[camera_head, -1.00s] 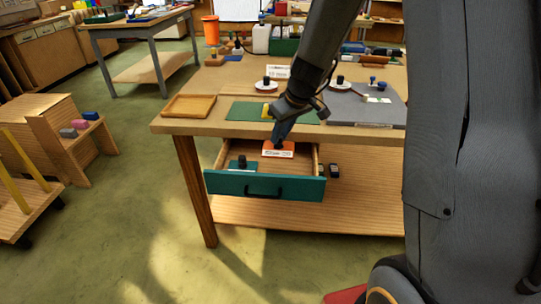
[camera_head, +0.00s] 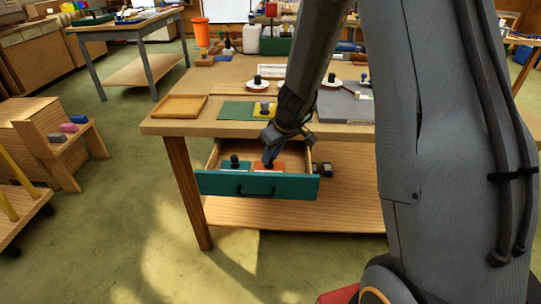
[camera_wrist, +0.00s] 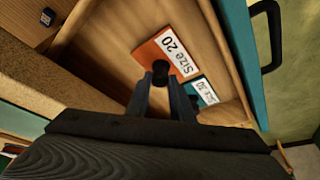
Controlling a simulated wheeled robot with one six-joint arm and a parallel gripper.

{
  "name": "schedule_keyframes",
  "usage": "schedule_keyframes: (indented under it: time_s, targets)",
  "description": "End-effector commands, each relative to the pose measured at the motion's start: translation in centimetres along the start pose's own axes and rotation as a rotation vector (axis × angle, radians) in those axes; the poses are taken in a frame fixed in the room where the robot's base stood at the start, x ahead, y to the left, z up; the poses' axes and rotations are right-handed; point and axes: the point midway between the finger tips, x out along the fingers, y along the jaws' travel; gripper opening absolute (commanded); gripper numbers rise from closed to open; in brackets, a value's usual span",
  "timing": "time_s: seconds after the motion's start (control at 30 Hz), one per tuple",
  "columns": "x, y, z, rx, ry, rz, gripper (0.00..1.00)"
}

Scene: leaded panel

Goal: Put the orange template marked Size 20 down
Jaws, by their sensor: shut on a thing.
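The orange template (camera_head: 267,167) marked Size 20 is in the open teal-fronted drawer (camera_head: 257,186), at the right of a teal template (camera_head: 234,165). In the wrist view the orange template (camera_wrist: 160,47) lies flat over the drawer floor, its white label readable. My gripper (camera_head: 269,161) reaches down into the drawer. In the wrist view my gripper (camera_wrist: 161,82) is shut on the template's black knob (camera_wrist: 160,70). The teal template (camera_wrist: 203,92) with its own label lies just beside it. Whether the orange template touches the drawer floor is hard to tell.
The drawer hangs open below the workbench (camera_head: 190,127). Dark blocks (camera_head: 322,169) sit right of the drawer.

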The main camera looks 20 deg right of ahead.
Motion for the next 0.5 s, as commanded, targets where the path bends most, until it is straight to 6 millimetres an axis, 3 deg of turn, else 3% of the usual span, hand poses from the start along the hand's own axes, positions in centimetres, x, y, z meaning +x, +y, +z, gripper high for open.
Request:
schedule_keyframes:
  time_s: [0.17, 0.2, 0.27, 0.5]
  targets:
    - [0.34, 0.04, 0.1, 0.001, 0.001, 0.0, 0.01]
    - [0.25, 0.03, 0.09, 0.001, 0.0, 0.0, 0.27]
    - [0.22, 0.02, 0.09, 0.001, 0.0, 0.0, 0.37]
    - [0.22, 0.02, 0.09, 0.001, 0.0, 0.0, 0.39]
